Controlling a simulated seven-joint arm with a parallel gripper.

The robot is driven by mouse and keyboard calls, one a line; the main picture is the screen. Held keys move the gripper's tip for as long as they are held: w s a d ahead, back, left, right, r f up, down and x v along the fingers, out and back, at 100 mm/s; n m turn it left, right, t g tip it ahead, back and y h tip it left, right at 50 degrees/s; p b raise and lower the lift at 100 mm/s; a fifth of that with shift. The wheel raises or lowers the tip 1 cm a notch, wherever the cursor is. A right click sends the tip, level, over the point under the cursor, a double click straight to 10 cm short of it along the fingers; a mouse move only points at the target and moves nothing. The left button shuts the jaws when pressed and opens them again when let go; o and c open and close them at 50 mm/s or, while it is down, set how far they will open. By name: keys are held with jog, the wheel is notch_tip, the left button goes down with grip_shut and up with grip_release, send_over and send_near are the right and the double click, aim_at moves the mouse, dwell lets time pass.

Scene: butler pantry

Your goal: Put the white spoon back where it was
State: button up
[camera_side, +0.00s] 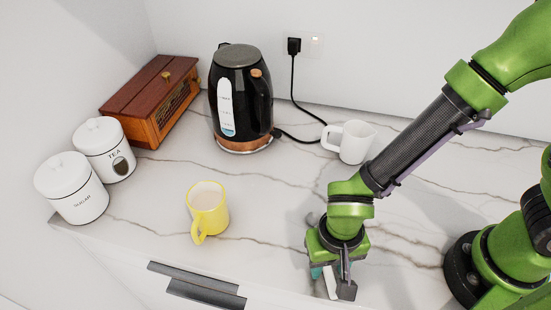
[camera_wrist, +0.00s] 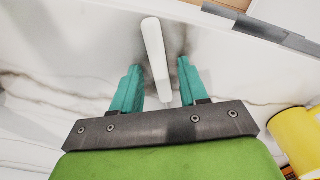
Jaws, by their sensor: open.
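The white spoon (camera_wrist: 153,45) shows in the wrist view as a long white shape over the marble, running between the two teal fingers. My gripper (camera_wrist: 159,68) is open, with one finger on each side of it and a visible gap at both sides. In the side view my gripper (camera_side: 331,278) points down near the counter's front edge, and part of the white spoon (camera_side: 330,283) shows at its fingers. The near end of the spoon is hidden by the gripper. I cannot tell its exact height above the counter.
A yellow mug (camera_side: 207,208) with a pale drink stands left of my gripper. A white mug (camera_side: 349,141), a black kettle (camera_side: 240,100), a wooden box (camera_side: 152,100), a tea canister (camera_side: 104,150) and a sugar canister (camera_side: 72,188) stand farther back or left. The counter (camera_side: 275,190) between is clear.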

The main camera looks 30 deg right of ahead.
aim_at(328, 268)
notch_tip(328, 268, up, 12)
jog(key=w+d+r+t, duration=0.1)
jog(key=d+r+t, duration=0.1)
jog(key=d+r, duration=0.2)
jog(key=w+d+r+t+y, duration=0.1)
jog(key=d+r, duration=0.3)
jog(key=d, duration=0.7)
jog(key=w+d+r+t+y, duration=0.1)
jog(key=w+d+r+t, duration=0.1)
jog(key=d+r+t, duration=0.2)
jog(key=d, duration=0.3)
jog(key=shift+w+d+n, duration=0.15)
jog(key=shift+w+n, duration=0.15)
